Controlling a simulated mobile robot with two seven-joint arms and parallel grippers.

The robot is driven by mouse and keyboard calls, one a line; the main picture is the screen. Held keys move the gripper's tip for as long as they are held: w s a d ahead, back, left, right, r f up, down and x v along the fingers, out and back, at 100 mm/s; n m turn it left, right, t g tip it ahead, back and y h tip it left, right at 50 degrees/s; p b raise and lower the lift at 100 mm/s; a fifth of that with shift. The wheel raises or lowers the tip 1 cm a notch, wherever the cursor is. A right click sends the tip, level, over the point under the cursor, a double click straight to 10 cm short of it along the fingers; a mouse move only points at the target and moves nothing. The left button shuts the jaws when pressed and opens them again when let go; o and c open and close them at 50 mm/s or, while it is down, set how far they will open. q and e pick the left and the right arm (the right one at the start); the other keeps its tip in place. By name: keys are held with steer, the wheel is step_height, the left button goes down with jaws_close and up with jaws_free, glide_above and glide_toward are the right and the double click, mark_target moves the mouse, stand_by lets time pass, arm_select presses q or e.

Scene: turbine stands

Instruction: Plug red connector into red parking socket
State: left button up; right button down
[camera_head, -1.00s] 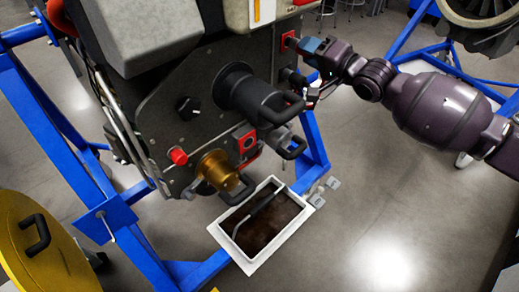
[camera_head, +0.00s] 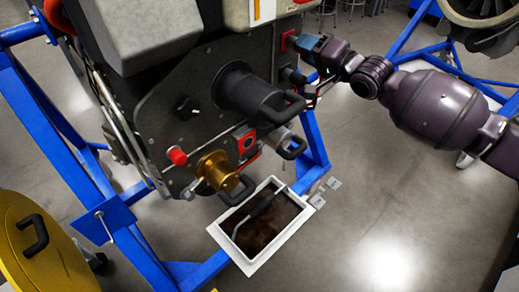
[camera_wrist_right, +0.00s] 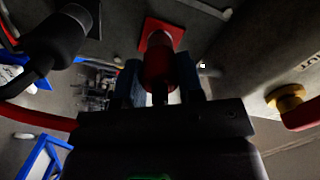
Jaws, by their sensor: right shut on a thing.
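My right gripper (camera_head: 306,45), with blue fingers, is at the right side of the dark turbine housing, close to a red square socket plate (camera_head: 287,39). In the right wrist view, the gripper (camera_wrist_right: 159,80) is shut on the red connector (camera_wrist_right: 158,62). The connector points at the red plate (camera_wrist_right: 176,27), its front end over the plate's middle. I cannot tell whether it is seated. The socket opening is hidden behind the connector. A second red square socket (camera_head: 246,142) sits lower on the housing. My left gripper is not in view.
A black handled plug (camera_head: 252,95) and a brass handled plug (camera_head: 218,172) stick out of the housing. Blue stand legs (camera_head: 312,140) run below. A white tray (camera_head: 239,262) lies on the floor, and a yellow disc (camera_head: 50,255) is at left.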

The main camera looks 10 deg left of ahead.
steer(key=c, duration=0.5)
jaws_free()
arm_select(q)
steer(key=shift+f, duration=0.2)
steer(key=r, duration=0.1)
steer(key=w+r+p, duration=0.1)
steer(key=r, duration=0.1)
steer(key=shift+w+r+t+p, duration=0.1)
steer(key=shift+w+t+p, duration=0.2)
steer(key=shift+p, duration=0.1)
arm_select(e)
steer(key=v, duration=0.7)
steer(key=shift+a, duration=0.1)
